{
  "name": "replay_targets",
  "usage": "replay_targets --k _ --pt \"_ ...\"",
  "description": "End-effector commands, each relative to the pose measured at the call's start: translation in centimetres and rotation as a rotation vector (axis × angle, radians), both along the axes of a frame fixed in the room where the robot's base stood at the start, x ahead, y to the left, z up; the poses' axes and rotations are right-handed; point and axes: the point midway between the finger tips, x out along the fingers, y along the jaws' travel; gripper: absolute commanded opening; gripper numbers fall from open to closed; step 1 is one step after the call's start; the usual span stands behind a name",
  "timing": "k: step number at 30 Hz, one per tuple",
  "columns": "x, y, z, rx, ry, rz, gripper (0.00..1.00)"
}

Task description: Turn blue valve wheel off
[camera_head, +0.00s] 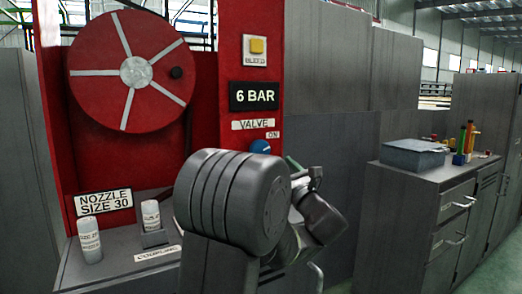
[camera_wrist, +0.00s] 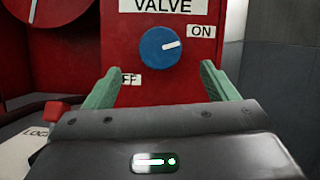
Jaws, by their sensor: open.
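The blue valve wheel (camera_wrist: 161,47) is a round knob on a red panel, under the VALVE label. Its white pointer mark points right, toward the ON label (camera_wrist: 202,31); the OFF label (camera_wrist: 131,80) is at lower left, partly hidden by a finger. In the head view, the wheel (camera_head: 260,147) shows only its upper part above my arm. My gripper (camera_wrist: 160,80) is open, its two green fingers apart below the wheel in the wrist view, with nothing between them. I cannot tell how far the fingertips are from the panel.
A red hose reel (camera_head: 134,71) stands left of the panel. A 6 BAR display (camera_head: 254,96) and yellow BLEED button (camera_head: 257,46) sit above the valve. Two white nozzles, one of them (camera_head: 151,214) in a holder, stand at lower left. A grey cabinet (camera_head: 440,190) with items stands right.

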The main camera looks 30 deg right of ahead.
Motion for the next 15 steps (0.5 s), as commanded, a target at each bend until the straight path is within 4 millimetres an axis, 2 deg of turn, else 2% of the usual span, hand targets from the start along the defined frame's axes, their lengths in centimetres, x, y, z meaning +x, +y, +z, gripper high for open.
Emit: replay_targets --k 1,6,10,15 --pt "1.2 0.3 0.5 0.0 0.0 0.005 0.79" --pt "4.5 0.7 1.9 0.0 -0.002 0.003 0.79" --pt "6.5 0.9 2.7 0.001 0.0 0.004 0.79" --pt "8.0 1.1 3.3 0.002 0.0 0.001 0.79"
